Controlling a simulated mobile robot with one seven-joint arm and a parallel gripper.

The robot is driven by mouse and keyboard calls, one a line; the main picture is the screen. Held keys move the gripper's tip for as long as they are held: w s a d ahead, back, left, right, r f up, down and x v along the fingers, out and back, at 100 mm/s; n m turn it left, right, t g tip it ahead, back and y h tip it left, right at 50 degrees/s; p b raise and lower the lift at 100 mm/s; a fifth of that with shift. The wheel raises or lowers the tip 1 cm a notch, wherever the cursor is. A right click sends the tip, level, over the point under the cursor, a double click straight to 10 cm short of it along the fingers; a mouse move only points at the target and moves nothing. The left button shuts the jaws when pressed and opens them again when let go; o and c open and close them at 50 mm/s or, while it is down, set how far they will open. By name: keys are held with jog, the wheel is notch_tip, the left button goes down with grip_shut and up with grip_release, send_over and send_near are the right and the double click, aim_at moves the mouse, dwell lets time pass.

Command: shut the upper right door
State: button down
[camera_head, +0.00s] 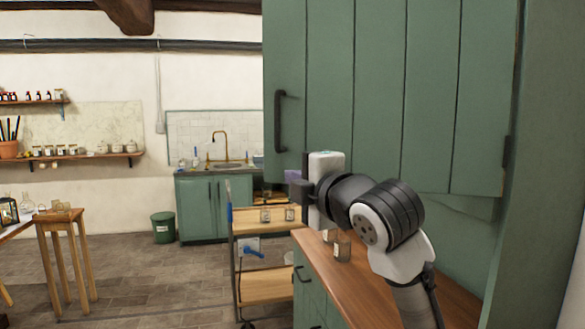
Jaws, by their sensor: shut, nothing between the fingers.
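The upper right door (382,90) is a large green planked panel with a black handle (280,120) near its left edge. It stands open, swung out from the green cabinet side (550,140), with a hinge showing at its right edge. My gripper (296,190) is shut and empty. It is just below the door's lower edge, near the handle side. I cannot tell whether it touches the door. My arm hides part of the counter and the door's lower edge.
A wooden counter (440,292) with small jars (342,248) lies below my arm. A wooden trolley (266,290) stands left of it. A sink cabinet (208,207), a green bin (163,228) and a wooden stool (60,218) are farther off. The floor between is clear.

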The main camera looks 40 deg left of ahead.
jog(key=p, duration=0.3)
send_near(274, 164)
jog(key=s+a, duration=0.2)
jog(key=a, duration=0.2)
jog(key=w+p, duration=0.1)
jog(key=w+a, duration=0.1)
jog(key=w, duration=0.1)
jog(key=shift+w+r+p, duration=0.1)
jog(key=shift+w+p, duration=0.1)
jog(key=shift+p, duration=0.2)
jog(key=shift+w+a, duration=0.2)
jog(key=shift+w, duration=0.3)
